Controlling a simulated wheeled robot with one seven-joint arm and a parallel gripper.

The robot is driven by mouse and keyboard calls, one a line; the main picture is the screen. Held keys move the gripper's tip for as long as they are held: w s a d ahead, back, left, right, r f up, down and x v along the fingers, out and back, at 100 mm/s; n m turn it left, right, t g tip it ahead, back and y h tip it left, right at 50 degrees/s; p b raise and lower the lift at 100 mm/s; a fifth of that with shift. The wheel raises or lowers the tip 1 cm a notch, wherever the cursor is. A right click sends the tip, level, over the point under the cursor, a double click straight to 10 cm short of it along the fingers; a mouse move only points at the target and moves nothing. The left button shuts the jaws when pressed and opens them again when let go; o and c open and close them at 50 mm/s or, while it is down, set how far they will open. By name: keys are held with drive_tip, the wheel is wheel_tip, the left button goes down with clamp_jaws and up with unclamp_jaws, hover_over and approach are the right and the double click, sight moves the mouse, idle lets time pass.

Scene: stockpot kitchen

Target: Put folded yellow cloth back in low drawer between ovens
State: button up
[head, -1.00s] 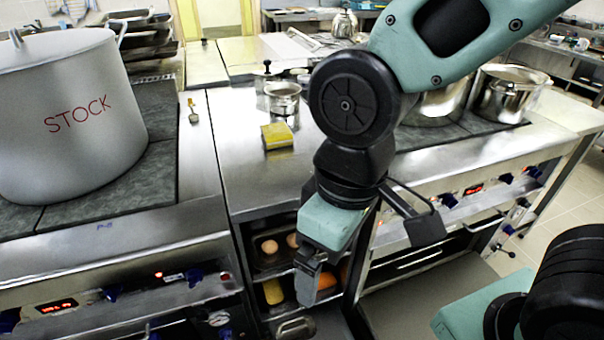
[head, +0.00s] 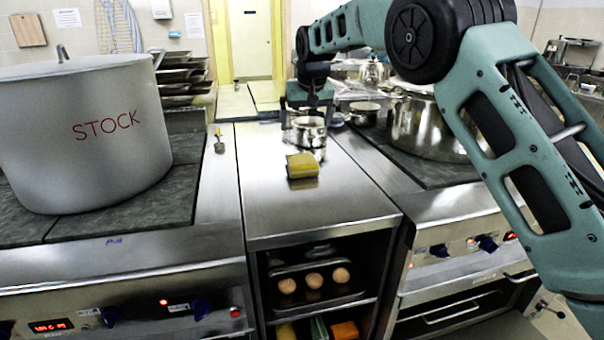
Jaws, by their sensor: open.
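The folded yellow cloth (head: 302,165) lies on the steel counter (head: 275,207) between the two ovens, in front of a small steel pot (head: 309,131). My gripper (head: 306,110) is open and points down behind the cloth, at the pot. The pot hides part of its fingers, and I cannot tell whether they touch it. The cloth is clear of my gripper. The low drawer does not show; the view ends at the lower shelf below the counter.
A large STOCK pot (head: 95,125) stands on the left stove. Steel pots (head: 425,128) stand on the right stove. Under the counter are a tray with round brown items (head: 314,280) and a lower shelf with yellow, green and orange (head: 344,330) items.

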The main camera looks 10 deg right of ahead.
drive_tip(key=p, duration=0.1)
approach(302, 161)
drive_tip(key=x, duration=0.5)
drive_tip(key=shift+a, duration=0.1)
drive_tip(key=shift+d+p+x, duration=0.2)
drive_tip(key=shift+p+x, duration=0.3)
drive_tip(key=shift+x, duration=2.1)
drive_tip(key=shift+s, duration=0.1)
drive_tip(key=c, duration=0.9)
drive_tip(key=shift+c, duration=0.7)
